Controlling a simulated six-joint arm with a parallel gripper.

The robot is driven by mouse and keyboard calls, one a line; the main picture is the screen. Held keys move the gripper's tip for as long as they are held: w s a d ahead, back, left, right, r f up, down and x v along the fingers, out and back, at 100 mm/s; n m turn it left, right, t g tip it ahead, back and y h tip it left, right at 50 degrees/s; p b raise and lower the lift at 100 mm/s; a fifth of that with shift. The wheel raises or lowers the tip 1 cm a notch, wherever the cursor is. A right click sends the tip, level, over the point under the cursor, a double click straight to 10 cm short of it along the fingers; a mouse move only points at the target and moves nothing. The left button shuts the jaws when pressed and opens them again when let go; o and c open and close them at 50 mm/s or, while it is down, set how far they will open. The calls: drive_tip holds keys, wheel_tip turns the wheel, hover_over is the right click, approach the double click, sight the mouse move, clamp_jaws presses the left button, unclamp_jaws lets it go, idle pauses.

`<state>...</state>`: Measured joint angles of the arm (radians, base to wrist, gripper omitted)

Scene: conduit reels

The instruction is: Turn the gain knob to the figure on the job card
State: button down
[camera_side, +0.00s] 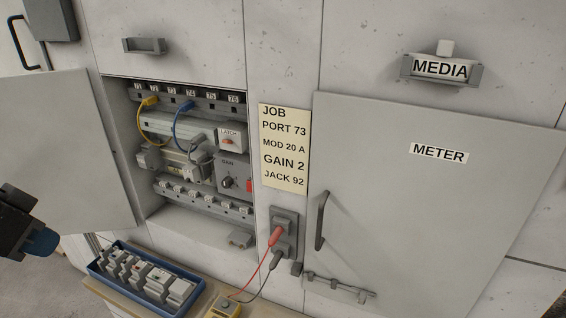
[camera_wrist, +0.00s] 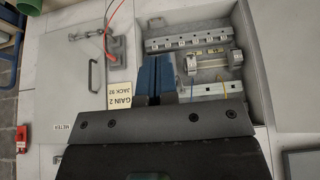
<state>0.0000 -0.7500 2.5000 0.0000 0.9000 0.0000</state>
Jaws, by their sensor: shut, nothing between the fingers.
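The gain knob (camera_side: 228,182) is a small dark round knob on a dark grey module marked GAIN, inside the open cabinet bay. Its scale and pointer are too small to read. The cream job card (camera_side: 285,148) right of the bay reads GAIN 2, with PORT 73, MOD 20 A and JACK 92. My gripper (camera_side: 41,243) is at the left edge of the side view, in front of the open door and well apart from the knob. In the wrist view its blue fingers (camera_wrist: 153,78) are together and empty. I cannot make out the knob there; the card (camera_wrist: 119,100) is partly covered.
The open door (camera_side: 60,150) stands left of the bay. Yellow (camera_side: 143,118) and blue (camera_side: 177,125) cables hang near the knob's module. A blue tray (camera_side: 190,300) of modules sits below. Red and black leads run to a socket (camera_side: 285,225) beside the closed METER door (camera_side: 430,200).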

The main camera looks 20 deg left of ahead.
drive_tip(key=c, duration=1.8)
unclamp_jaws()
drive_tip(key=shift+o, duration=0.6)
drive_tip(key=shift+w, duration=0.2)
drive_tip(key=o, duration=0.6)
drive_tip(key=w+t, duration=0.1)
drive_tip(key=w, duration=0.2)
drive_tip(key=w+d+f+t, duration=0.1)
drive_tip(key=w, duration=0.3)
drive_tip(key=w+f+t, duration=0.1)
drive_tip(key=w, duration=0.3)
drive_tip(key=shift+w+d+f+n+h, duration=0.1)
drive_tip(key=shift+d+n+h, duration=0.15)
drive_tip(key=shift+n+h, duration=0.05)
drive_tip(key=shift+o, duration=1)
drive_tip(key=w+d+f+t, duration=0.1)
drive_tip(key=w+f+t, duration=0.1)
drive_tip(key=w, duration=0.6)
drive_tip(key=shift+w+f+n+t, duration=0.2)
drive_tip(key=shift+f+n+t, duration=0.2)
drive_tip(key=shift+f, duration=0.35)
drive_tip(key=n+t+y, duration=0.1)
drive_tip(key=n+t, duration=0.1)
drive_tip(key=t, duration=0.5)
approach(225, 186)
drive_tip(key=w, duration=0.9)
drive_tip(key=shift+w+a+r, duration=0.1)
drive_tip(key=shift+r, duration=0.15)
drive_tip(key=c, duration=0.9)
